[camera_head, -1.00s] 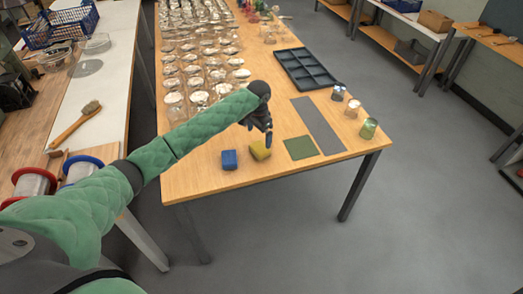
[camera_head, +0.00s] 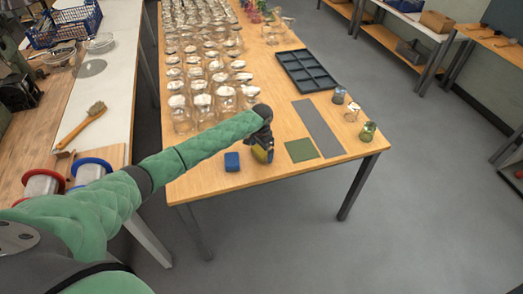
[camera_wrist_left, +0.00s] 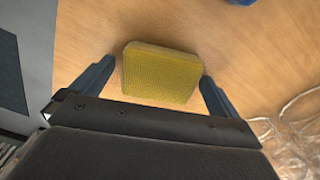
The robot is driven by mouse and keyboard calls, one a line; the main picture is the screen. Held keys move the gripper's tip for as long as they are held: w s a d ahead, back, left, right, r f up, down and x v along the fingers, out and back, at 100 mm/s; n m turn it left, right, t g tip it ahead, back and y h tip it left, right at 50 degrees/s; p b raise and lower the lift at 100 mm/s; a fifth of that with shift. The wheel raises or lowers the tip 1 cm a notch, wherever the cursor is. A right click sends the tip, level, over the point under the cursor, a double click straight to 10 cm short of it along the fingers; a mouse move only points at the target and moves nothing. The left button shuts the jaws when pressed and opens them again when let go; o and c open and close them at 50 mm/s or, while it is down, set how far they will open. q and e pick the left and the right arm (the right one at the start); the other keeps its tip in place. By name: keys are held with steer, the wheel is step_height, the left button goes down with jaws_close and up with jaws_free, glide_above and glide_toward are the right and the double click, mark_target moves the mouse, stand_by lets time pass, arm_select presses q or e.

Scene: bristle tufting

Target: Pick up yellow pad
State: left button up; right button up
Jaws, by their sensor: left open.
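The yellow pad (camera_head: 262,153) is on the wooden table near its front edge, partly hidden by my left gripper in the head view. In the left wrist view the yellow pad (camera_wrist_left: 161,72) lies between the two fingertips. My left gripper (camera_head: 263,146) is above and around the pad. In the left wrist view my left gripper (camera_wrist_left: 158,80) is open, with a finger on each side of the pad and narrow gaps beside it. My right gripper is not in view.
A blue pad (camera_head: 232,162) lies just left of the yellow pad. A green square (camera_head: 301,150) and a grey strip (camera_head: 319,127) lie to the right. Several glass jars (camera_head: 181,114) stand behind, and a dark compartment tray (camera_head: 306,71) sits farther back.

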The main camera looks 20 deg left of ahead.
arm_select(q)
steer(key=shift+f, duration=0.15)
steer(key=c, duration=1)
